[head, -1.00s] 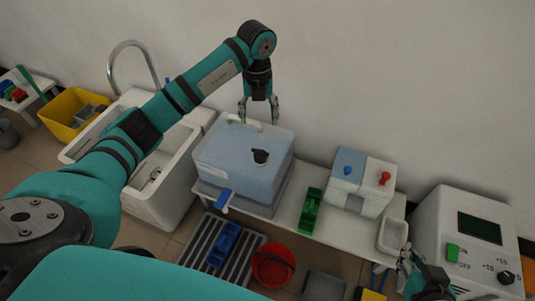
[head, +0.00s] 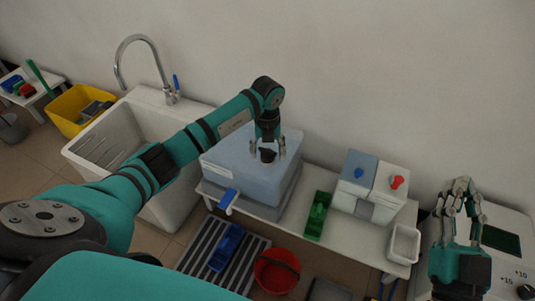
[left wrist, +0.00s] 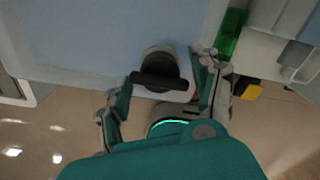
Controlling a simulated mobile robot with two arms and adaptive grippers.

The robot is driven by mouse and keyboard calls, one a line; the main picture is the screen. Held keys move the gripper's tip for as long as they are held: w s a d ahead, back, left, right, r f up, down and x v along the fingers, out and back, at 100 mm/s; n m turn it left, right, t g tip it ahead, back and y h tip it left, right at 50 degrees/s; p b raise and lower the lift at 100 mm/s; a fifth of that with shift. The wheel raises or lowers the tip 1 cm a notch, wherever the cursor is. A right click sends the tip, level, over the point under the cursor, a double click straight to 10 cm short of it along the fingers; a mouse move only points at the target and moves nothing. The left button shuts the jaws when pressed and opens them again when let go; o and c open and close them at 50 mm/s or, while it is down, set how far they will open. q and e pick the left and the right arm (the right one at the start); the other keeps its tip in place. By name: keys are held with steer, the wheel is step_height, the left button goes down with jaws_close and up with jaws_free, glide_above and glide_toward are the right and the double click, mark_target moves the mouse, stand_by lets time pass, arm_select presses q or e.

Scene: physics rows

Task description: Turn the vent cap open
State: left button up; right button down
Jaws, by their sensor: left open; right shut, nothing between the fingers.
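The vent cap (head: 268,155) is a black knob with a raised grip bar on top of a blue-grey box (head: 228,152). In the left wrist view the cap (left wrist: 158,72) shows its dark bar lying roughly across the picture. My left gripper (head: 267,150) points down over the cap and is open. Its fingers (left wrist: 158,100) stand to either side of the cap in the wrist view; I cannot tell whether they touch it. My right gripper (head: 458,190) is shut and empty, in front of the white machine at the right.
A blue lever (head: 228,199) sticks out at the box's front. A green tray (head: 318,215), a dispenser with blue and red knobs (head: 371,184) and a white bin (head: 403,244) stand right of it. A sink (head: 112,150) is left. A red bucket (head: 277,271) stands on the floor.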

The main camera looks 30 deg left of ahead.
arm_select(q)
steer(key=shift+f, duration=0.3)
arm_select(e)
steer(key=shift+s+r+t, duration=0.15)
steer(key=shift+r+t, duration=0.15)
steer(key=shift+r, duration=0.1)
arm_select(q)
steer(key=shift+c, duration=0.4)
steer(key=c, duration=1)
steer(key=shift+o, duration=0.2)
